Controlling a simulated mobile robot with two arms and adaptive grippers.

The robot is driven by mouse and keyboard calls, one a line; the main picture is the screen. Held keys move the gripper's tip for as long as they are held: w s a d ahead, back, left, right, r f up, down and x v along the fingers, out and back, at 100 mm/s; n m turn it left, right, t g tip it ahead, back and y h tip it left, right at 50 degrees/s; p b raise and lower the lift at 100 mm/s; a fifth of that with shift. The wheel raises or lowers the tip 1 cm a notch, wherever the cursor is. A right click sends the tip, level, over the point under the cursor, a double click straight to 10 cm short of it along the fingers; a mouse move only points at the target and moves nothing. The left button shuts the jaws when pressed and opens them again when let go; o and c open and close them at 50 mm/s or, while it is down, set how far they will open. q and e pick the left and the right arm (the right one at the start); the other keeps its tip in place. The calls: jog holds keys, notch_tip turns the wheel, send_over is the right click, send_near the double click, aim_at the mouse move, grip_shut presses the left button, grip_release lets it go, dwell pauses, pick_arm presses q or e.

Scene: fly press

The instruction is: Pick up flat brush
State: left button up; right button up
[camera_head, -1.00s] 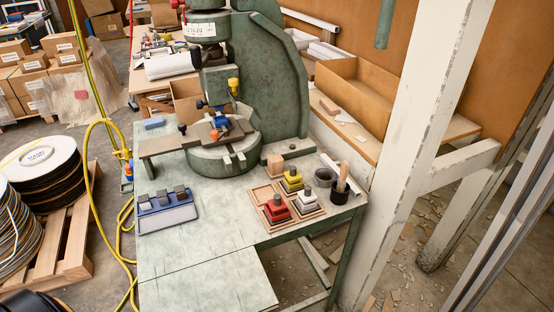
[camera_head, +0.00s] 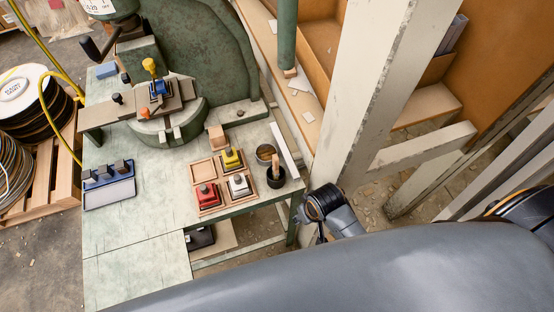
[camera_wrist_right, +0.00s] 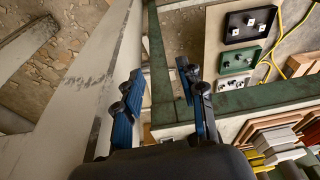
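A wooden handle (camera_head: 275,160), which looks like the flat brush, stands upright in a dark cup (camera_head: 276,180) near the bench's right front corner. Its lower end is hidden in the cup. My right gripper (camera_head: 319,236) is just right of and in front of that corner, apart from the cup. In the right wrist view its two blue-padded fingers are spread with nothing between them (camera_wrist_right: 160,73). I cannot clearly make out the brush in that view. My left gripper is not in view.
A wooden tray (camera_head: 190,166) with red, white and yellow blocks is left of the cup. A round grey pot (camera_head: 265,152) stands behind it. A pale post (camera_head: 365,80) rises close to my right gripper. The bench's front left top (camera_head: 130,240) is clear.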

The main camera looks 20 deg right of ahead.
aim_at(277, 157)
jog(key=shift+m+g+h, duration=0.3)
jog(key=shift+m+g, duration=0.2)
jog(key=w+a+r+p, duration=0.1)
jog(key=w+r, duration=0.3)
jog(key=r, duration=0.2)
jog(key=w+a+r+p, duration=0.2)
jog(key=w+r, duration=0.2)
jog(key=r, duration=0.2)
jog(key=w+a+r+p, duration=0.1)
jog(key=w+r, duration=0.3)
jog(key=r, duration=0.2)
jog(key=shift+a, duration=0.35)
jog(key=shift+w+f, duration=0.1)
jog(key=shift+w, duration=0.05)
jog(key=shift+w+f+p, duration=0.1)
jog(key=shift+f+p, duration=0.35)
jog(key=shift+f, duration=0.4)
jog(key=f, duration=0.1)
jog(key=f+p, duration=0.1)
jog(key=f, duration=0.2)
jog(key=shift+w+a+f+p, duration=0.25)
jog(key=shift+w+f+p, duration=0.1)
jog(key=shift+f, duration=0.4)
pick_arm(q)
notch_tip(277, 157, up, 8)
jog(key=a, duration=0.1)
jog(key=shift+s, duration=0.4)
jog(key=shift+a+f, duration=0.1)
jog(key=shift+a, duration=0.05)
